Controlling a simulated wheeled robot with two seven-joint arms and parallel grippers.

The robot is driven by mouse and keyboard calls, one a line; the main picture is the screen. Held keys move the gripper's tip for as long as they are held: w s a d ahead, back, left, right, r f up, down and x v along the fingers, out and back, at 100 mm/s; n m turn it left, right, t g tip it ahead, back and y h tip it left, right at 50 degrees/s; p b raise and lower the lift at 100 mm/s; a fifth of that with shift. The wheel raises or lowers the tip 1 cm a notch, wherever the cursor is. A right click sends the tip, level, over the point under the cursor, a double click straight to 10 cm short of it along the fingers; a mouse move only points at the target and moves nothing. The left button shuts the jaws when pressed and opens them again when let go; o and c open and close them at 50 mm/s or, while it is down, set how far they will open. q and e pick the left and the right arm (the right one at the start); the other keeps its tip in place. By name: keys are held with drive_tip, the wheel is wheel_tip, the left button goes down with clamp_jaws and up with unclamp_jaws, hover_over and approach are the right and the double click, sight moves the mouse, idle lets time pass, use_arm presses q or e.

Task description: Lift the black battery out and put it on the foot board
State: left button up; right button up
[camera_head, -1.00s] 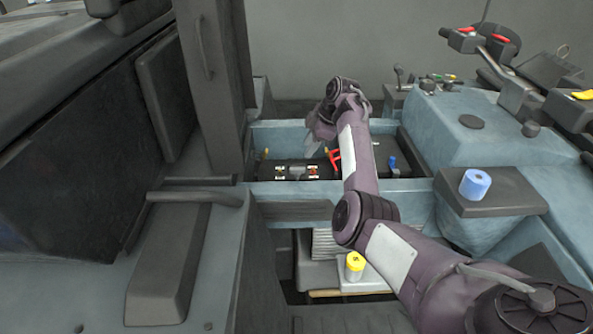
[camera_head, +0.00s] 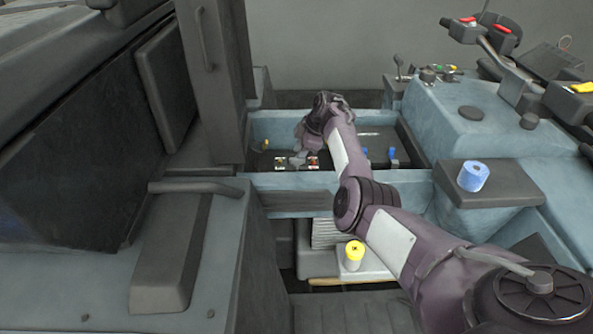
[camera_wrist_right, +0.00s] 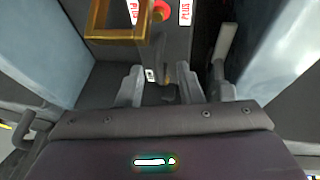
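The black battery (camera_head: 297,172) sits low in the blue-walled bay in the head view, with metal terminals on top. My arm and gripper hide part of it. My right gripper (camera_head: 302,150) is over the bay, above the battery's terminals. In the right wrist view its two grey fingers (camera_wrist_right: 160,88) stand apart, with a small dark and brass-coloured part visible between them. I cannot tell whether they touch it. A dark surface with PLUS labels and a red round cap (camera_wrist_right: 161,10) shows beyond the fingers. My left gripper is not in view. The foot board (camera_head: 345,305) is low at the front.
The bay's blue front wall (camera_head: 400,182) is close to my right arm. A yellow-topped cylinder (camera_head: 354,255) stands on a pale ledge below. A blue roll (camera_head: 473,176) sits on a dark shelf at right. A dark upright post (camera_head: 212,80) borders the bay's left side.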

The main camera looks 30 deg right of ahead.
clamp_jaws()
idle(1.1)
drive_tip(key=shift+r, duration=0.1)
